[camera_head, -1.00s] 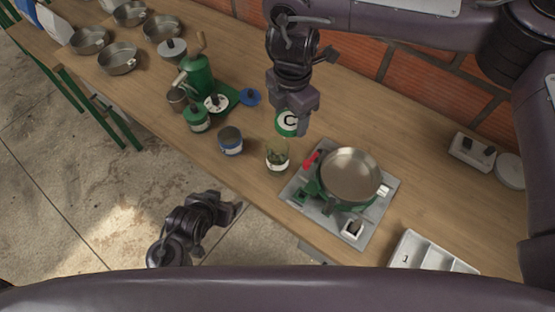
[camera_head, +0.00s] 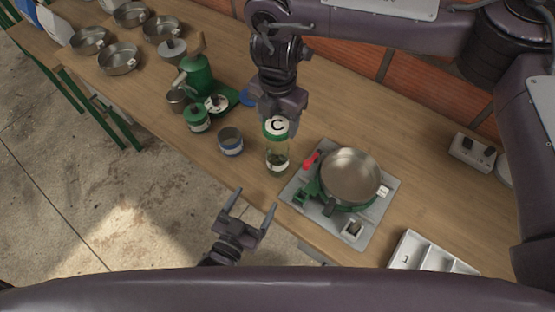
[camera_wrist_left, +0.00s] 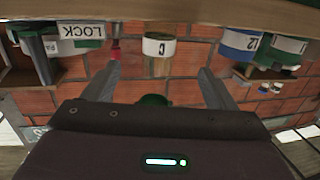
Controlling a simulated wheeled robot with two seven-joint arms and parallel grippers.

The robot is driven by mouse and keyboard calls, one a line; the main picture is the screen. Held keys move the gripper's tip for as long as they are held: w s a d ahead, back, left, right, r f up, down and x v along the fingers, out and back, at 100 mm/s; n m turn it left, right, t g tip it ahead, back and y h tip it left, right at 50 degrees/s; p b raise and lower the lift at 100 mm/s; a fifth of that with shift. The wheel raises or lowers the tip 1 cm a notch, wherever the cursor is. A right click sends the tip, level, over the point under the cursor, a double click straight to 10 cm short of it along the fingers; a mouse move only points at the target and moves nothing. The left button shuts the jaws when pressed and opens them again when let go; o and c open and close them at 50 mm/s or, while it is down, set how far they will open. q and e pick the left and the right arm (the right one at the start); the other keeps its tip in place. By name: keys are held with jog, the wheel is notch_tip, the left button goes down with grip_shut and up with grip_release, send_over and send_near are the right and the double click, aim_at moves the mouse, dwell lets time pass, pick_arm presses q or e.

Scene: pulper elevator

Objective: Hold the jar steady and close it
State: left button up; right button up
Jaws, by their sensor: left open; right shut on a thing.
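The clear glass jar (camera_head: 277,158) stands upright on the wooden table, left of the burner, with a white label and something green low inside. My right gripper (camera_head: 279,115) is shut on the green-rimmed lid (camera_head: 276,128) marked C, over the jar's mouth; I cannot tell whether lid and jar touch. My left gripper (camera_head: 254,203) is open and empty at the table's front edge, fingers pointing at the jar. In the left wrist view, which looks upside down, the jar's C label (camera_wrist_left: 159,46) is beyond and between the spread fingers (camera_wrist_left: 160,70).
The burner with a pan (camera_head: 350,177) stands close right of the jar. A blue-labelled can (camera_head: 231,142) and a green-lidded jar (camera_head: 198,118) stand to its left. A green grinder (camera_head: 198,75) is behind them. A white tray (camera_head: 408,243) lies front right.

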aim_at(273, 169)
pick_arm(q)
jog(key=shift+w+d, duration=0.1)
dwell(0.3)
jog(key=x, duration=1.1)
jog(key=shift+w+d, duration=0.1)
jog(key=shift+w, duration=0.3)
jog(key=c, duration=1.5)
pick_arm(e)
jog(key=shift+f, duration=2.55)
